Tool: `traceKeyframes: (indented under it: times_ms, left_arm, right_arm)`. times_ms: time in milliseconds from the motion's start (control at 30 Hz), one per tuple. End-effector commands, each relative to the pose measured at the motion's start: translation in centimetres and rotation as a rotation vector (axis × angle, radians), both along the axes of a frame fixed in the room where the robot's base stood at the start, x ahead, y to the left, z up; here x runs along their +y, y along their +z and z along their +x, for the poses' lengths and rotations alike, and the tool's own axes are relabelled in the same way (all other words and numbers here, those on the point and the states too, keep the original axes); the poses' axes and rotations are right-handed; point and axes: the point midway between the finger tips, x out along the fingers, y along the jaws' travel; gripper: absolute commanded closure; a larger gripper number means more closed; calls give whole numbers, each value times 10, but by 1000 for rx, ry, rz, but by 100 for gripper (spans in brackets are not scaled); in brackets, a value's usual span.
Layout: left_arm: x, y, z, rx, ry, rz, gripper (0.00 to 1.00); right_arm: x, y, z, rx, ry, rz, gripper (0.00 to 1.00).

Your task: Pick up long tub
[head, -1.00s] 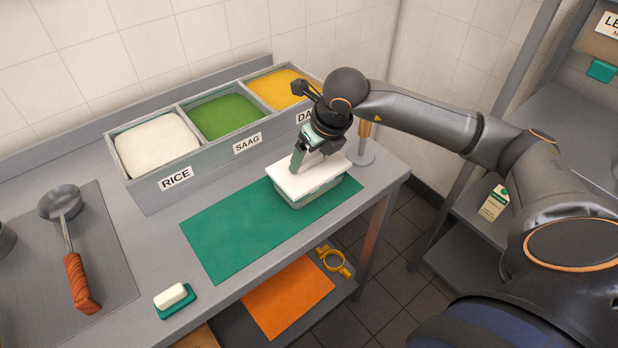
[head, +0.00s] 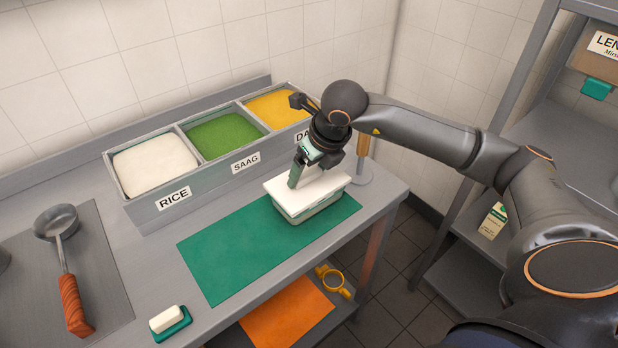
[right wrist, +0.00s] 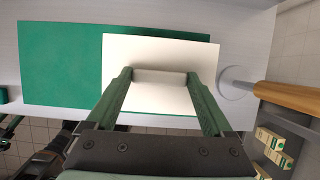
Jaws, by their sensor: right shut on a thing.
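The long tub (head: 308,212) is a pale, see-through box with a flat white lid (head: 285,193), at the right end of the green mat (head: 225,255). My right gripper (head: 303,180) comes down from above and is shut on the raised grip of the lid. In the right wrist view the two green fingers of the right gripper (right wrist: 166,82) stand at either end of that grip, over the white lid (right wrist: 150,50). I cannot tell whether the tub's bottom touches the mat.
Behind stands a bin with rice (head: 155,163), saag (head: 222,133) and dal (head: 277,108). A ladle (head: 66,270) and a small white block on a green dish (head: 170,322) are at left.

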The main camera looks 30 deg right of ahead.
Motion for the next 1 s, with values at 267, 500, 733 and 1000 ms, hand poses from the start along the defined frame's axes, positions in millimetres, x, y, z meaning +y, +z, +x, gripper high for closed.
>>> traceKeyframes:
  times_ms: [267, 500, 733, 1000]
  left_arm:
    - [0, -14, 1, -1, 0, 0, 50]
    - [0, -29, 1, -1, 0, 0, 50]
    - [0, -37, 0, -1, 0, 0, 50]
    - [0, -40, 0, -1, 0, 0, 50]
  right_arm:
    - [-9, 59, -33, -12, 0, -4, 100]
    - [-22, 94, -89, -6, -4, -6, 100]
    - [-28, 110, -123, -5, -2, -2, 100]
    - [-30, 118, -136, -3, 0, 1, 100]
